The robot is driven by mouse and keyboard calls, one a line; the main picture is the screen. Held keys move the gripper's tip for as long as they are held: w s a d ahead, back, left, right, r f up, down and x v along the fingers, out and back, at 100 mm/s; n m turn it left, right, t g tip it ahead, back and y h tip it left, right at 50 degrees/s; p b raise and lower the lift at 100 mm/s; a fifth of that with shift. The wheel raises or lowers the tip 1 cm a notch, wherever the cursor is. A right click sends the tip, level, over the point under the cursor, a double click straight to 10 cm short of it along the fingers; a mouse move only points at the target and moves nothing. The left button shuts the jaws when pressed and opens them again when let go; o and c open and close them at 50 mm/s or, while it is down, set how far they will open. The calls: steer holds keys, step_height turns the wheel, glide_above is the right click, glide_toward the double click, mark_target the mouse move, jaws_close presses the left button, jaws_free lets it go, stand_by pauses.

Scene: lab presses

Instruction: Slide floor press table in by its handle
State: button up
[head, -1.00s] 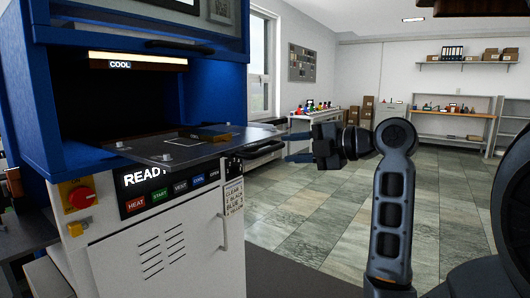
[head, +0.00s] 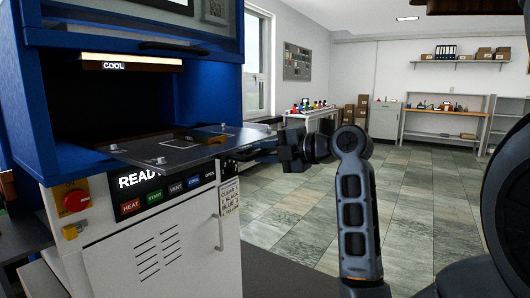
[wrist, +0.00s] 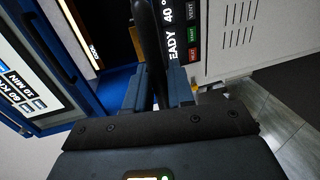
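The press table (head: 180,152) is a flat dark plate that juts out of the blue press opening. Its dark handle (head: 240,156) is at the plate's right end, partly hidden by the plate and my fingers. My gripper (head: 266,149) is at the handle from the right, with its fingers spread apart. In the wrist view the dark handle bar (wrist: 150,38) runs between the two blue-grey fingers of my gripper (wrist: 158,90). Whether the fingers touch the bar is hard to tell.
The white press cabinet (head: 160,250) with its button panel and red knob (head: 76,201) stands below the plate. A bench (head: 307,122) with small coloured items is behind. Tiled floor (head: 420,220) to the right is clear.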

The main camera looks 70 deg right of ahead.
jaws_close()
